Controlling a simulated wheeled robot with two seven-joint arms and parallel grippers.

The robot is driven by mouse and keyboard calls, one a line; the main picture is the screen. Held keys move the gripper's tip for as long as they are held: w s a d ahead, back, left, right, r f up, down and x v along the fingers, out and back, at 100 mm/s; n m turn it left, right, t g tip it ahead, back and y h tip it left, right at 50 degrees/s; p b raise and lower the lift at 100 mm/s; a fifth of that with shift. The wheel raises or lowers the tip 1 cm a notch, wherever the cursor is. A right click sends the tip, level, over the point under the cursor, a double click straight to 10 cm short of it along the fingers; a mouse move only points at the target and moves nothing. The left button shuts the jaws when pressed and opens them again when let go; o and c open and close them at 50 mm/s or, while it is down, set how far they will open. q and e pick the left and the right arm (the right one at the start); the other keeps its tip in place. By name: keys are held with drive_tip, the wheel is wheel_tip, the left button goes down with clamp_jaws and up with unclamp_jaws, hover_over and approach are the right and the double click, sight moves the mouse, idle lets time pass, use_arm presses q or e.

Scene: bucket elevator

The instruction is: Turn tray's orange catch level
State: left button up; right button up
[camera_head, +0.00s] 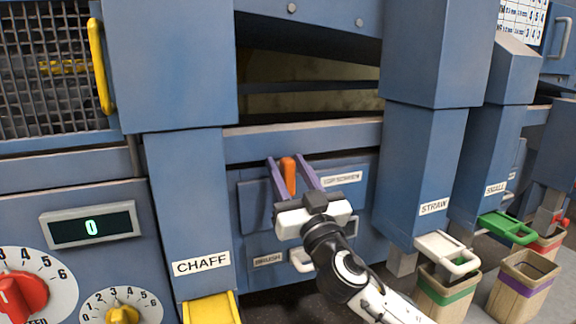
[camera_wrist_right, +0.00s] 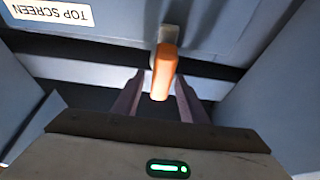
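The orange catch (camera_head: 288,175) is on the blue front of the tray labelled TOP SCREEN (camera_head: 342,178). It stands upright in the head view. My right gripper (camera_head: 290,172) is open, with one purple finger on each side of the catch. In the right wrist view the catch (camera_wrist_right: 163,72) lies between the two fingers (camera_wrist_right: 157,95), with a gap visible on both sides. Whether a finger touches it farther back I cannot tell. My left gripper is in neither view.
A blue CHAFF chute (camera_head: 190,210) stands left of the tray and a STRAW chute (camera_head: 425,170) stands right. Below is a BRUSH label (camera_head: 268,260) with a pale handle (camera_head: 301,261) beside it. Buckets (camera_head: 447,290) stand at lower right.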

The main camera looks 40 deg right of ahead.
drive_tip(key=shift+c, duration=0.3)
drive_tip(key=c, duration=0.7)
clamp_jaws()
